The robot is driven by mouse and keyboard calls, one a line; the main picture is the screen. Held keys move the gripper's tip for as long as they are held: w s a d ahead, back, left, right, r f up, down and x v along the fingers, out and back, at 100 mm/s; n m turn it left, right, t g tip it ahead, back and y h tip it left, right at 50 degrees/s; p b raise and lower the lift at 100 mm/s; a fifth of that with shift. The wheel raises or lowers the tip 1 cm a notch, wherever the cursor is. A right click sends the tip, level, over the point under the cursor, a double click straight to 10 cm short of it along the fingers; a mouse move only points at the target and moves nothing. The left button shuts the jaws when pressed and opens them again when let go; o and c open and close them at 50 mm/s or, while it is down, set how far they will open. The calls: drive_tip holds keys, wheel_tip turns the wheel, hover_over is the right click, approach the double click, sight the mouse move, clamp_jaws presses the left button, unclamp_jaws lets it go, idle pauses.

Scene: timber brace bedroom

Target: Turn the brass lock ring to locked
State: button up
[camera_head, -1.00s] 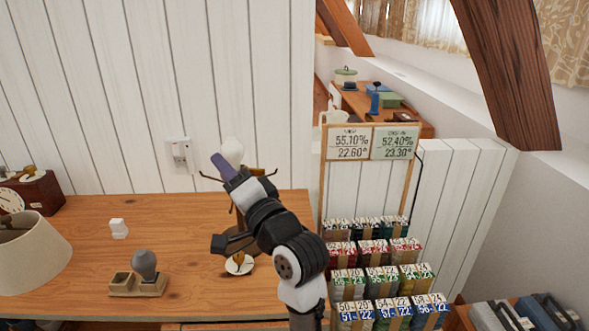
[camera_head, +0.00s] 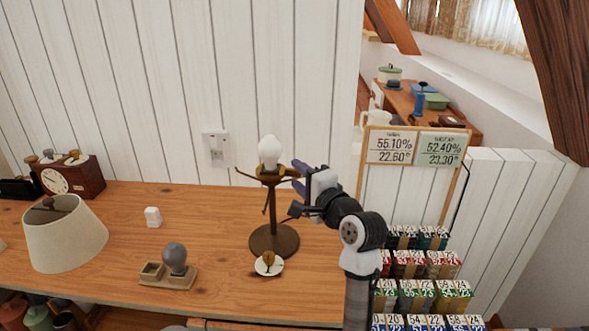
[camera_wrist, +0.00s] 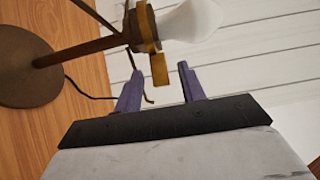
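A table lamp (camera_head: 272,212) without a shade stands on the wooden desk, with a white bulb (camera_head: 269,150) on top. The brass lock ring (camera_head: 272,173) sits around the socket just below the bulb. In the wrist view the ring (camera_wrist: 147,28) shows at the top with a short brass tab (camera_wrist: 159,70) sticking out from it. My gripper (camera_head: 299,178) is at the right of the lamp head. In the wrist view its two purple fingers are open (camera_wrist: 159,82), and the tab end appears in the gap between their tips. Whether either finger touches the tab is unclear.
A small white disc with a brass piece (camera_head: 268,264) lies in front of the lamp base. A grey knob on a wooden block (camera_head: 174,260), a cream lampshade (camera_head: 68,238) and a clock (camera_head: 72,176) are to the left. A price-sign rack (camera_head: 416,146) stands right. The wall is close behind.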

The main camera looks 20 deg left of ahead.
drive_tip(key=shift+x, duration=1.4)
drive_tip(key=shift+c, duration=0.4)
clamp_jaws()
